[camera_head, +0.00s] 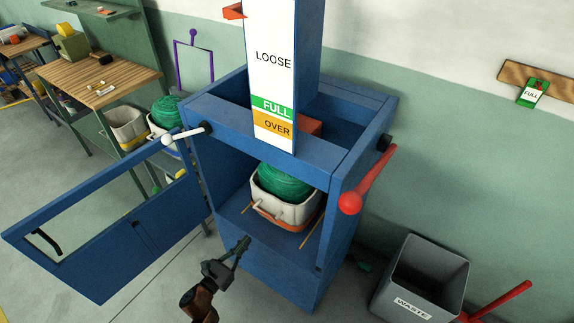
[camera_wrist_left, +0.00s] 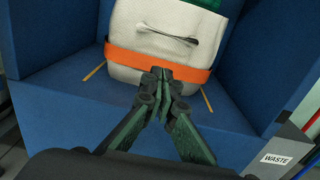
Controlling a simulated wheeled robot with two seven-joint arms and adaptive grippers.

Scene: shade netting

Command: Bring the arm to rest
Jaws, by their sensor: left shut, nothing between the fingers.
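My left gripper (camera_head: 241,245) is in front of the open blue cabinet, low in the head view. Its fingers are together and hold nothing. In the left wrist view the gripper (camera_wrist_left: 163,75) appears in front of a white bin (camera_wrist_left: 165,30) with an orange band (camera_wrist_left: 185,70); I cannot tell from that view whether it touches. In the head view the white bin (camera_head: 285,213), filled with green netting (camera_head: 283,180), stands inside the cabinet, apart from the fingers. My right gripper is not in view.
The blue cabinet (camera_head: 225,215) has its door (camera_head: 110,265) swung open at left. A red-knobbed lever (camera_head: 365,185) sticks out at its right. A grey waste bin (camera_head: 425,275) stands on the floor at right. A wooden workbench (camera_head: 95,75) is behind left.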

